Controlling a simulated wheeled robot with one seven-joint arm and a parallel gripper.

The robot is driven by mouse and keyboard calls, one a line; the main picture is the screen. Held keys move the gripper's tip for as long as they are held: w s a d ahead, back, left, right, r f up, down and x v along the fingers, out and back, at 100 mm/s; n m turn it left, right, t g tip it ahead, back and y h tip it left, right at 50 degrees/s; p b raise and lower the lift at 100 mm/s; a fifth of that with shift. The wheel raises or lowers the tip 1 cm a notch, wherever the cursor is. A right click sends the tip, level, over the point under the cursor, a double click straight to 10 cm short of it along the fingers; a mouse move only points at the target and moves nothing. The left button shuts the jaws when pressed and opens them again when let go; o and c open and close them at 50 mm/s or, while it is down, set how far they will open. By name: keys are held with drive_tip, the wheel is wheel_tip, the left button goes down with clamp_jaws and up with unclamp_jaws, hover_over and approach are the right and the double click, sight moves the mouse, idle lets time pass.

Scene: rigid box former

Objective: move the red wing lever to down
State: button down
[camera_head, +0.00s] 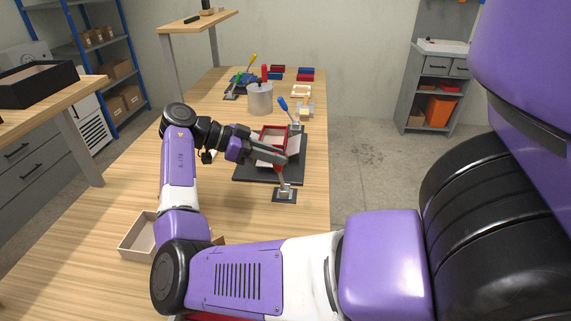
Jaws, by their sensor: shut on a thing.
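The red wing lever (283,175) rises from a small dark base plate with a light bracket at the front edge of the box former. It stands fairly upright, leaning slightly toward the former. My gripper (281,161) reaches in from the left and is shut on the lever's red upper end, which its fingers partly hide. The box former (242,174) is a black plate carrying a red-edged box (268,148) with a pale inside. My arm passes close to the box's left and front sides.
A blue-handled lever (283,103) stands behind the former. A grey cylinder (260,100), yellow (252,58) and green (239,76) handles, and red and blue blocks are farther back. An open cardboard tray (137,237) lies at front left.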

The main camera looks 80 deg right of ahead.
drive_tip(key=shift+w+a+f+n+g+h+b, duration=0.15)
drive_tip(key=shift+w+f+g+b, duration=0.1)
drive_tip(key=shift+w+g+b, duration=0.4)
drive_tip(key=shift+w+f+n+g+h+b, duration=0.1)
drive_tip(key=shift+w+f+g+b, duration=0.2)
drive_tip(key=shift+w+g+b, duration=0.4)
drive_tip(key=shift+w+a+f+n+g+h+b, duration=0.15)
drive_tip(key=shift+w+f+g+b, duration=0.1)
drive_tip(key=shift+w+g+b, duration=0.4)
drive_tip(key=shift+d, duration=0.1)
drive_tip(key=c, duration=1.3)
unclamp_jaws()
drive_tip(key=shift+o, duration=0.2)
drive_tip(key=shift+r, duration=0.1)
wheel_tip(320, 180, up, 20)
